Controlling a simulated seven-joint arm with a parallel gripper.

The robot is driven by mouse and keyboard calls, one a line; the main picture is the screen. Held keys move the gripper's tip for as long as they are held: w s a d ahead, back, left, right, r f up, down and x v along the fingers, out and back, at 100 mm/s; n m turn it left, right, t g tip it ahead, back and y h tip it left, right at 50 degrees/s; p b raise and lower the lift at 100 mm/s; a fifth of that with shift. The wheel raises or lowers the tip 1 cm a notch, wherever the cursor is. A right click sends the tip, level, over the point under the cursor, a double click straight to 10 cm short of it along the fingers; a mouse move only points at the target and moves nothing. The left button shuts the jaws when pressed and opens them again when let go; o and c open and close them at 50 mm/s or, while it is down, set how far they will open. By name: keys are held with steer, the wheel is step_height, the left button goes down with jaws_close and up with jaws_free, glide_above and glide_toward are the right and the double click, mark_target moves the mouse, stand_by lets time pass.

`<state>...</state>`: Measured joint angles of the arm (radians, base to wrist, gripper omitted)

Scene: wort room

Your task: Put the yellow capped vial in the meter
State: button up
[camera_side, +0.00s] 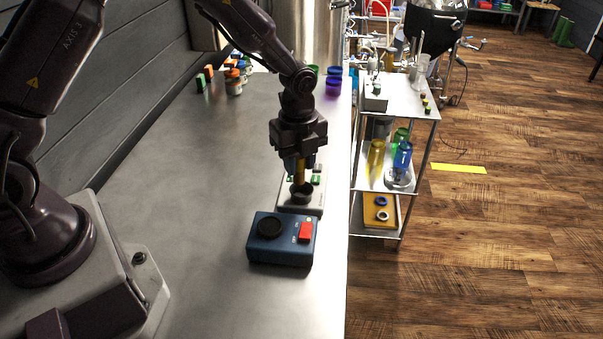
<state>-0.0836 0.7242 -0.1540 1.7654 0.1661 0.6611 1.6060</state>
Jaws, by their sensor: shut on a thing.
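Directly below is a pale grey device with green marks and a dark round socket, which looks like the meter (312,206). The vial's lower end is at or just above the socket's dark ring (301,192); I cannot tell whether it is inside.
A blue box (270,258) with a dark round top and a red button stands just in front of the meter. A steel cart (405,105) is at the right. The bench's left middle is clear.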

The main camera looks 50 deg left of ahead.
mark_target(301, 177)
steer(key=shift+w+f, duration=0.3)
steer(key=shift+f, duration=1.6)
steer(key=shift+f, duration=0.35)
steer(key=o, duration=0.8)
